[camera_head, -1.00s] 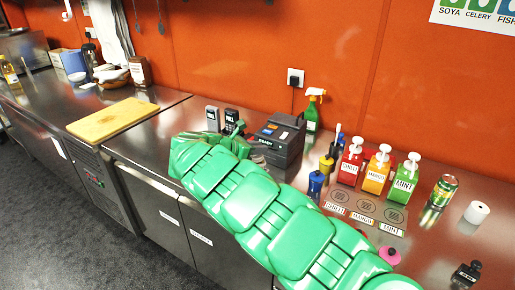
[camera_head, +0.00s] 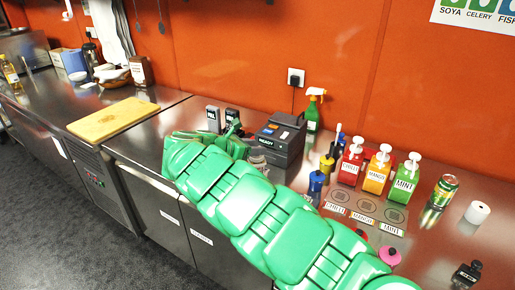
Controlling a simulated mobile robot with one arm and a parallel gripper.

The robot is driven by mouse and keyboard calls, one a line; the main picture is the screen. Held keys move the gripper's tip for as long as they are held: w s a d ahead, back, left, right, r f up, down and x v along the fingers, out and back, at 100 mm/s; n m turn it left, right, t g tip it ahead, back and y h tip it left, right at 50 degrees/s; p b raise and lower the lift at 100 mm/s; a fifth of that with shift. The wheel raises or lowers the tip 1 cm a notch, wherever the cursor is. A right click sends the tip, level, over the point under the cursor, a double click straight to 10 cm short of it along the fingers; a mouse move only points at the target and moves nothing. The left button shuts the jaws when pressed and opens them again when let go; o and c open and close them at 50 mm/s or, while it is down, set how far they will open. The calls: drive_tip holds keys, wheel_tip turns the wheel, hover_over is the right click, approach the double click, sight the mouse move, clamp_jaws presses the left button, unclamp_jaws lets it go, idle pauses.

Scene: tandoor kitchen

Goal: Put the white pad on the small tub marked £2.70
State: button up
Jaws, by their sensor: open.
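I cannot make out the white pad or a tub marked £2.70 in the head view. A small pale, clear-looking object (camera_head: 258,158) shows partly behind my green arm, beside the dark printer-like box; I cannot tell what it is. My gripper (camera_head: 233,133) is at the far end of the arm, low over the steel counter, left of that box and just in front of two dark-labelled containers. It is mostly hidden by the arm. It is open, and I see nothing held in it.
The dark box (camera_head: 278,138) stands near the orange wall. Right of it are a spray bottle (camera_head: 312,112), red (camera_head: 351,163), orange (camera_head: 377,170) and green (camera_head: 404,180) pump bottles, a can (camera_head: 444,191) and a white roll (camera_head: 477,212). A cutting board (camera_head: 112,118) lies left; counter beside it is clear.

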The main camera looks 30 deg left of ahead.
drive_tip(key=v, duration=1)
